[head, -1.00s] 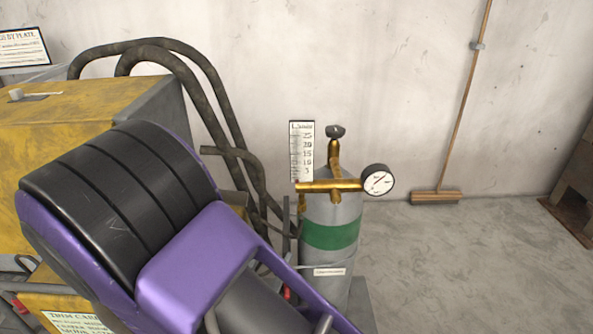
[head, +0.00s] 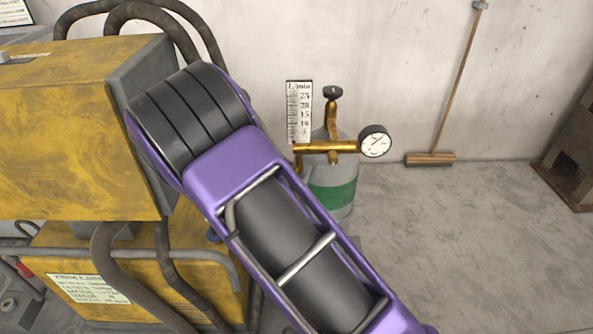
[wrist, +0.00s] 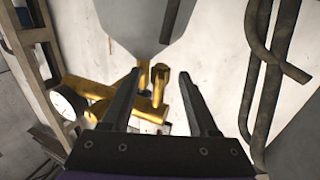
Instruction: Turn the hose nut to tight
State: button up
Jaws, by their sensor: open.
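The brass regulator (head: 345,147) sits on top of a grey gas cylinder (head: 345,172) with a green band, right of my purple arm in the head view. It has a round dial gauge (head: 375,142) and a flow scale (head: 299,112). In the wrist view, my gripper (wrist: 160,74) is open, its two dark fingers pointing toward the brass fittings (wrist: 90,88). A short upright brass piece (wrist: 158,84) shows between the fingers, and I cannot tell whether they touch it. I cannot clearly pick out the hose nut. My gripper is hidden in the head view.
A yellow machine (head: 80,130) with dark hoses (head: 200,30) stands at the left. Dark hoses (wrist: 275,75) also hang right of my gripper in the wrist view. A broom (head: 432,158) leans on the wall. The floor at the right (head: 480,240) is clear.

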jog(key=shift+w, duration=0.1)
grip_shut()
dwell(0.3)
jog(key=n+y+b, duration=0.1)
jog(key=y+b, duration=0.1)
jog(key=shift+d+f+n+t+y, duration=0.1)
jog(key=shift+d+n+t+y, duration=0.2)
jog(key=shift+n+t, duration=0.1)
jog(key=shift+n+y+b, duration=0.4)
jog(key=shift+n+y, duration=0.3)
jog(key=shift+y, duration=0.4)
